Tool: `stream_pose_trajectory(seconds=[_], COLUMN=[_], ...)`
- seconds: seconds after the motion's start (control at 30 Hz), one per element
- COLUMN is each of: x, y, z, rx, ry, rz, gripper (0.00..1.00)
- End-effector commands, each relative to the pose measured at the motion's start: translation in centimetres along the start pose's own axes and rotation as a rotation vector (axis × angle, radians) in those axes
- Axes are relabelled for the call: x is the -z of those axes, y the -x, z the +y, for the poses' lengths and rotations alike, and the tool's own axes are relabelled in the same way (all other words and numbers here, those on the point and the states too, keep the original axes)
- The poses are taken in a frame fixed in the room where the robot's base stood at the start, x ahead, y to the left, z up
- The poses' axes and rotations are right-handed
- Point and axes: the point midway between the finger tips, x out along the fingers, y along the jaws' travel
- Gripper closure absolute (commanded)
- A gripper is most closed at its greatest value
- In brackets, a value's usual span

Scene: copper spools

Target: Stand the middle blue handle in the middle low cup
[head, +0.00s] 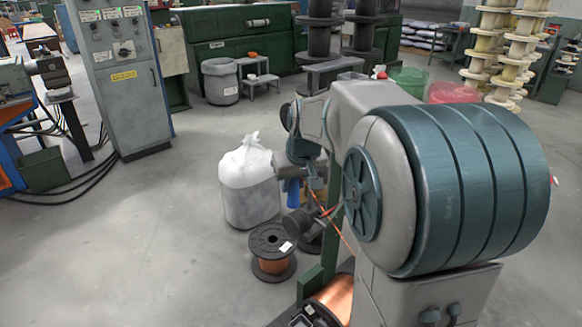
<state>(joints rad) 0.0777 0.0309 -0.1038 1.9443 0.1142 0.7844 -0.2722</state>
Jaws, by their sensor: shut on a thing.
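I cannot make out my gripper in the head view. A small blue piece (292,191) shows beside the grey machine, just right of the white bag. It is too small and too partly covered to tell whether it is a handle. I see no row of blue handles and no low cups that I can identify. The large machine with its ribbed teal drum (475,185) covers much of the right side and may hide them.
A bin with a white bag (248,165) and a copper spool (272,265) stand left of the machine. A grey control cabinet (128,75) stands at the upper left. A grey bin (220,85) is at the back. The floor at the lower left is clear.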

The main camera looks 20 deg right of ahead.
Motion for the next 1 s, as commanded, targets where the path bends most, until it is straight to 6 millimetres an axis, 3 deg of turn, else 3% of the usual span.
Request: stream_pose_trajectory(seconds=[1.0], x=[-3.8], y=[-6.3], z=[0.1], rx=[0.000], ry=[0.000], rz=[0.001], gripper=[0.97])
